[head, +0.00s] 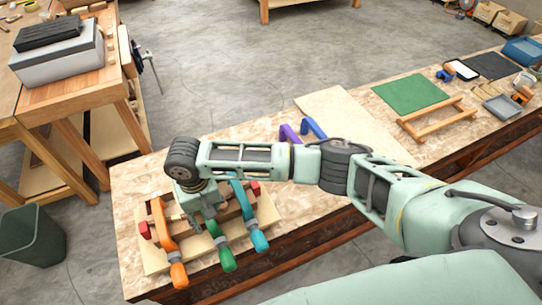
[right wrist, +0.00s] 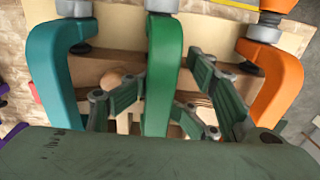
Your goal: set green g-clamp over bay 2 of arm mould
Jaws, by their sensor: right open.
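The green g-clamp (head: 214,230) sits over the arm mould (head: 155,262), between an orange clamp (head: 160,218) and a teal clamp (head: 247,208). Its green handle points to the front edge of the bench. My right gripper (head: 201,210) is above the mould at the back of the green clamp. In the right wrist view, the fingers of my right gripper (right wrist: 168,85) are open, one on each side of the green clamp's frame (right wrist: 164,60). I cannot tell whether they touch it. The gripper partly hides the mould and bay markings. My left gripper is not in view.
A purple clamp (head: 288,135) and a blue clamp (head: 314,128) stand behind my right arm by a pale board (head: 350,115). A green mat (head: 410,94) and a wooden frame (head: 436,122) lie further right. The orange and teal clamps leave little side room.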

